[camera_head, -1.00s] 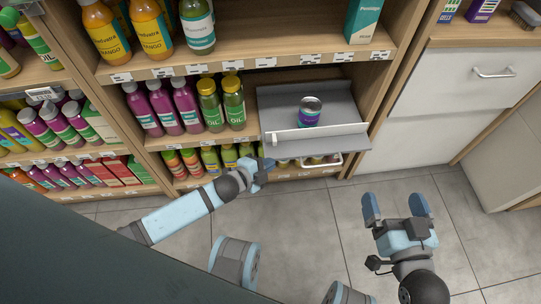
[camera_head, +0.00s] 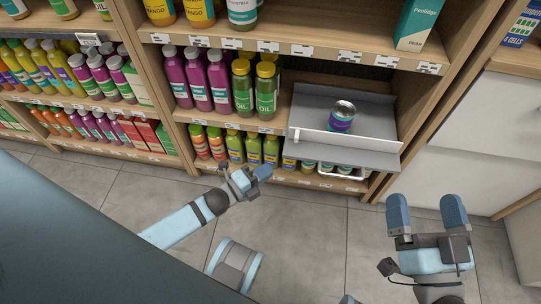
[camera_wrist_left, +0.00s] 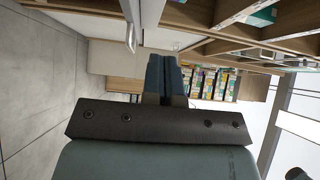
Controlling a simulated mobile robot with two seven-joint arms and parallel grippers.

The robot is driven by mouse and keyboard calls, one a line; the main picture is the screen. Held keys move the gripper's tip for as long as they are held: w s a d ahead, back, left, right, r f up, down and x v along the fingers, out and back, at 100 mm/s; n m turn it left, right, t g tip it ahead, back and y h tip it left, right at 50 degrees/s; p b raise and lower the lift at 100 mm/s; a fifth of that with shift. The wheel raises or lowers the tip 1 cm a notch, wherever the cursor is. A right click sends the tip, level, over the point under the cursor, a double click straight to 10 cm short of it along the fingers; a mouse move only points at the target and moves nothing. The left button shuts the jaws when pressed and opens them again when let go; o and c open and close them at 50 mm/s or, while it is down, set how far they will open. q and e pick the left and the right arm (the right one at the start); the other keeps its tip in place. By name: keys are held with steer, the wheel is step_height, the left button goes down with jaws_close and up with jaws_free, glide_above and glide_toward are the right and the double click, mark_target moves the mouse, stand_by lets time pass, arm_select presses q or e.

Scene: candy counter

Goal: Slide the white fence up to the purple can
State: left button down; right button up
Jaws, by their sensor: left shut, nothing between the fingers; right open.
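The purple can (camera_head: 341,117), with a silver top, stands upright on a grey tray (camera_head: 312,100) on the right part of the middle shelf. The white fence (camera_head: 350,143) is a low bar running across the tray in front of the can. I cannot tell whether they touch. My left gripper (camera_head: 261,173) is shut and empty, below and left of the fence, clear of it. Its closed fingers also show in the left wrist view (camera_wrist_left: 166,76). My right gripper (camera_head: 426,211) is open and empty over the floor, to the right and below the tray.
Purple bottles (camera_head: 197,80) and green oil bottles (camera_head: 266,90) stand left of the tray. Several bottles line the shelf below. A teal carton (camera_head: 417,25) stands on the shelf above. White drawers (camera_head: 470,110) are at the right. The tiled floor (camera_head: 310,235) in front is clear.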

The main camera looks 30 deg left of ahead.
arm_select(q)
steer(key=b+x, duration=0.1)
steer(key=x, duration=0.2)
steer(key=a+b+x, duration=0.1)
steer(key=x, duration=0.3)
steer(key=w+a+b+x, duration=0.1)
steer(key=x, duration=0.2)
steer(key=shift+w+d+f, duration=0.1)
steer(key=shift+w+f, duration=0.05)
steer(key=shift+w, duration=0.5)
arm_select(e)
steer(key=shift+g, duration=0.9)
steer(key=f, duration=0.4)
steer(key=shift+w+a+f, duration=0.2)
steer(key=shift+a+f, duration=0.05)
steer(key=shift+a, duration=0.05)
arm_select(q)
steer(key=shift+w+a+r, duration=0.2)
steer(key=shift+w+a, duration=0.15)
steer(key=shift+w, duration=0.35)
steer(key=shift+w+f, duration=0.1)
arm_select(e)
steer(key=shift+r, duration=0.55)
steer(key=shift+f, duration=0.1)
